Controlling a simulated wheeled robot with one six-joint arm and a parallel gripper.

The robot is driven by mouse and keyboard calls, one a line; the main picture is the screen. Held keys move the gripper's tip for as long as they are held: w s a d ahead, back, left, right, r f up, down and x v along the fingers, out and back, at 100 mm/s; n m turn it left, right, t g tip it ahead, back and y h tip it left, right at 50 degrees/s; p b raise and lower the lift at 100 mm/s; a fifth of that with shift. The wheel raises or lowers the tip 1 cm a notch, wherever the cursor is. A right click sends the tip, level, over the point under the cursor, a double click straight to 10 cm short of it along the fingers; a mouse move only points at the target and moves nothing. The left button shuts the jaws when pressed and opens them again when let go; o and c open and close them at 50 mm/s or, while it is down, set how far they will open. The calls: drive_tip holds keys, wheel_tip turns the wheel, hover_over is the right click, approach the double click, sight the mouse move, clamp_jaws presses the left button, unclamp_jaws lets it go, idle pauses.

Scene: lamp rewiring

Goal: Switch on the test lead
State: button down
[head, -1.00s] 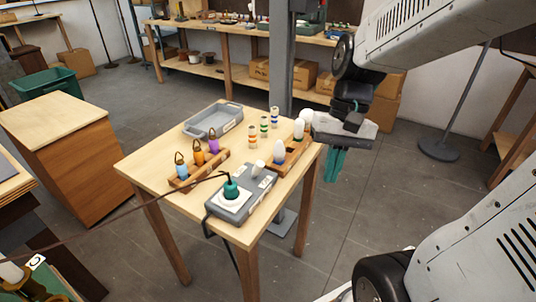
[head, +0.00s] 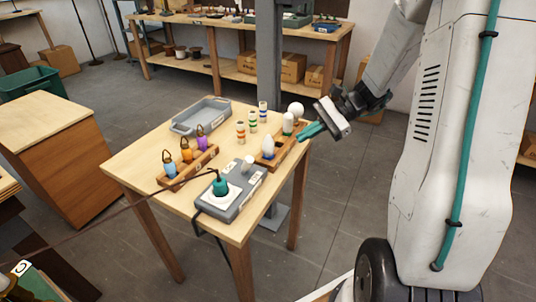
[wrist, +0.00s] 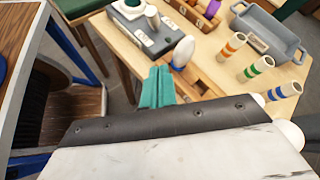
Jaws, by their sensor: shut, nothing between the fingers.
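A grey box (head: 243,201) stands at the near right of the wooden table. It carries a green plug (head: 219,187) on a white plate, with a dark lead running from it. A small white upright knob (head: 248,163) stands on the box's far part; whether it is the switch, I cannot tell. The box also shows at the top of the wrist view (wrist: 155,47). My gripper (head: 303,131) is at the table's right edge, beside the bulb rack, with its teal fingers together and empty. The fingers (wrist: 157,80) point toward the box, apart from it.
A wooden rack (head: 283,154) with white bulbs stands between my gripper and the box. Several striped tubes (head: 252,119) stand behind it. A rack of coloured lamp-like pieces (head: 190,168) is at left, a grey tray (head: 200,118) at the back.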

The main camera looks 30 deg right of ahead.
sight(247, 166)
idle(0.3)
drive_tip(key=x, duration=1)
drive_tip(key=shift+s+a+f, duration=0.1)
drive_tip(key=shift+a, duration=0.05)
drive_tip(key=shift+s+a+r, duration=0.1)
drive_tip(key=shift+a+r, duration=0.1)
drive_tip(key=shift+a, duration=0.4)
drive_tip(key=shift+a+r, duration=0.2)
drive_tip(key=shift+a, duration=0.4)
drive_tip(key=shift+a+r, duration=0.15)
drive_tip(key=shift+a, duration=0.5)
